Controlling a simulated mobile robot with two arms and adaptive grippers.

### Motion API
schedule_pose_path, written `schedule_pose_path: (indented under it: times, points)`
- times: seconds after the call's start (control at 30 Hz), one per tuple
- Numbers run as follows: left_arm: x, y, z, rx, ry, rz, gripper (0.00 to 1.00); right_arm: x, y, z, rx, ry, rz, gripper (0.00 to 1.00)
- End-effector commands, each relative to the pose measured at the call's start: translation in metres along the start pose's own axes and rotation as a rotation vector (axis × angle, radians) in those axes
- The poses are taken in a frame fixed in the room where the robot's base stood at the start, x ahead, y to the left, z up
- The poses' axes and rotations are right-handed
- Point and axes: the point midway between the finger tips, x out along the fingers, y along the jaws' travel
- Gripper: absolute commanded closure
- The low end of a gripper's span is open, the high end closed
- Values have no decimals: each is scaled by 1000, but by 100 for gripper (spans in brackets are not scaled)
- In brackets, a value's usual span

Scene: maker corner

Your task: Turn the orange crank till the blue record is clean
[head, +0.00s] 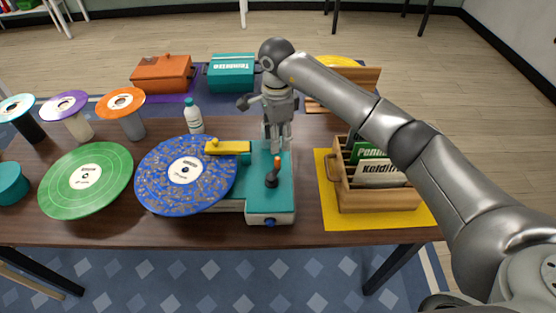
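The blue record (158,187) lies on the teal and white cleaning machine, left of its body (282,207). Brownish specks cover much of its surface around the white label. A yellow arm (222,147) reaches over the record's upper right edge. The orange crank (277,161) stands up from a dark base (271,181) on the machine's top. My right gripper (278,148) points down just above and behind the crank. Its fingers look apart with nothing between them, and the crank knob shows below the tips. My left gripper is not in view.
A green record (88,178) lies left of the machine. A white bottle (194,117) stands behind it, with several discs on stands at the far left. A wooden record crate (378,200) sits on a yellow mat (328,216) to the right. Orange (161,75) and teal (231,75) boxes stand behind.

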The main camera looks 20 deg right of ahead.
Motion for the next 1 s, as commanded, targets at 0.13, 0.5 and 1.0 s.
schedule_pose_path:
  times: [0.13,0.5,1.0]
  points:
    - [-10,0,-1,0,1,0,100,27,2,0,1,-1,7,62]
    - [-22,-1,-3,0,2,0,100,85,1,0,3,-1,3,62]
    - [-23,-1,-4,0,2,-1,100,93,1,0,3,0,1,75]
